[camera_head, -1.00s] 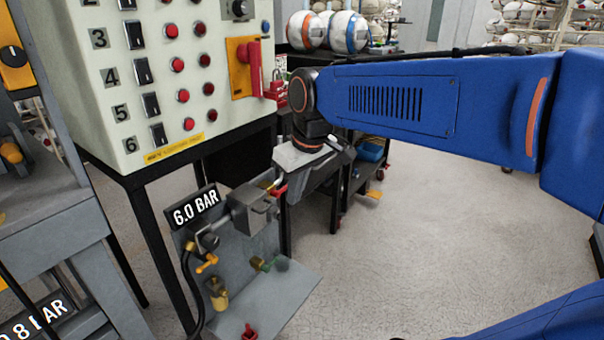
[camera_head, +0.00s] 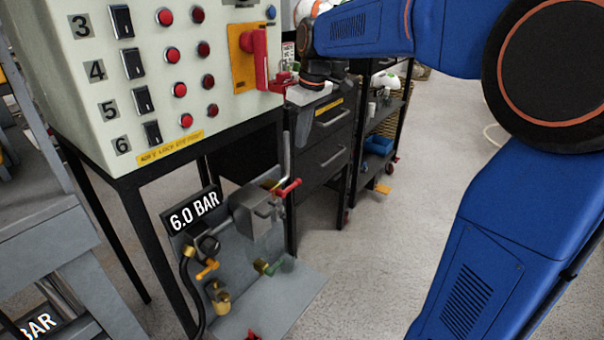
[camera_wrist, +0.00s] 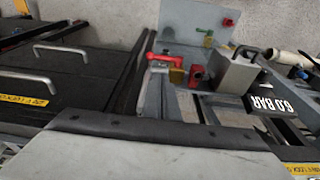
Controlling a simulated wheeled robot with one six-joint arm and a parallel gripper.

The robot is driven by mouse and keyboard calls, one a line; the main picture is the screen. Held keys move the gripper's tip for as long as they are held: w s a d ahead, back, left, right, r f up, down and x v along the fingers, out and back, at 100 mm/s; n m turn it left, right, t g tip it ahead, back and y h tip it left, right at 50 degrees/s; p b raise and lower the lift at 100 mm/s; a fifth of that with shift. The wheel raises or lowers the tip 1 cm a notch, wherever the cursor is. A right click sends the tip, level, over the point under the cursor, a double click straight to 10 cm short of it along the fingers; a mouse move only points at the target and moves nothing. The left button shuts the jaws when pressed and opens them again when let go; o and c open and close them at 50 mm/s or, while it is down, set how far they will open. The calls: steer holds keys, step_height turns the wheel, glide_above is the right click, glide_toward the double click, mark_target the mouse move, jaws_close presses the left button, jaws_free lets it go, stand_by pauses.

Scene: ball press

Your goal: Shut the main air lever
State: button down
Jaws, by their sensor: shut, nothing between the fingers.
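A lever with a red crossbar (camera_head: 288,188) sits at the upper right of the air panel, beside a grey box, and an upright silver rod (camera_head: 286,155) stands at it. The wrist view shows the red part (camera_wrist: 172,60) and the silver rod (camera_wrist: 148,84) reaching toward the camera. I cannot tell which part is the handle. My gripper (camera_head: 310,95) is above and to the right of the lever, apart from it, shut and empty. Its pale body (camera_wrist: 140,150) fills the bottom of the wrist view; its fingertips are not clear.
The air panel (camera_head: 300,292) has a 6.0 BAR sign (camera_head: 195,209), a yellow handle (camera_head: 207,269) and a green handle (camera_head: 271,267). A cabinet (camera_head: 110,120) with a red switch (camera_head: 260,58) stands above left. Black drawers (camera_head: 322,160) are behind.

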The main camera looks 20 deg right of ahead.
mark_target(295, 185)
steer(key=shift+w, duration=0.1)
stand_by(0.3)
steer(key=f, duration=0.4)
steer(key=w+a+f, duration=0.1)
steer(key=f, duration=0.4)
steer(key=w+f, duration=0.1)
steer(key=f, duration=0.3)
steer(key=shift+w+a+f, duration=0.1)
steer(key=shift+a+f, duration=0.2)
steer(key=shift+f, duration=0.1)
steer(key=shift+d, duration=0.1)
